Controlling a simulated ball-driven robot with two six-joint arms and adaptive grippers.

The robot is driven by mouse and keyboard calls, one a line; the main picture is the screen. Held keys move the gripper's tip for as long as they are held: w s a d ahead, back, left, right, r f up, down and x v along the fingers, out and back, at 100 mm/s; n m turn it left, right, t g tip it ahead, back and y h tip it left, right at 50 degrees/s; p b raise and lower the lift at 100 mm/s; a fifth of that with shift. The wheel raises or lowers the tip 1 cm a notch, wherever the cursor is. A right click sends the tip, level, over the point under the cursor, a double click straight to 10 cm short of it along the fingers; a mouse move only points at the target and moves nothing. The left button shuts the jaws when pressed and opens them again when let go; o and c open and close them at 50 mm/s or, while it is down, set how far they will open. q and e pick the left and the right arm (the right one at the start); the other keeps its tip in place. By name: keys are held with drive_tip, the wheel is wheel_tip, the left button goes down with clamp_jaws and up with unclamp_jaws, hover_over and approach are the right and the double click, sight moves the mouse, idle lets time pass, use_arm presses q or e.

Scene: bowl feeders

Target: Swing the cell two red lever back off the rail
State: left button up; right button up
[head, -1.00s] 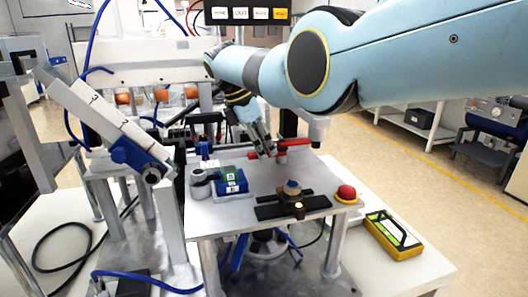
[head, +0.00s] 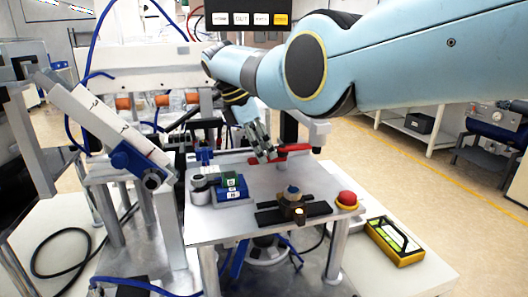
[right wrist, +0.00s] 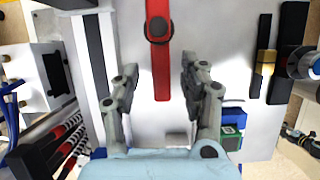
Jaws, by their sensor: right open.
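The red lever (head: 294,148) lies near the back edge of the grey table plate, beside my right gripper (head: 266,156) in the head view. In the right wrist view the red lever (right wrist: 161,75) runs lengthwise between the fingers, with a dark round pivot at its upper part. My right gripper (right wrist: 160,80) is open, with one finger on each side of the lever and a visible gap to both. Part of the lever is hidden behind the fingers in the head view. My left gripper is not in view.
On the plate (head: 235,220) stand a blue-green block (head: 232,187), a grey cylinder (head: 201,190), a black fixture (head: 292,210) and a red push button (head: 347,199). A yellow device (head: 395,241) lies at the lower right. A white inclined chute (head: 100,122) stands left.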

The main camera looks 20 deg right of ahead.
drive_tip(key=v, duration=1)
drive_tip(key=shift+r, duration=0.3)
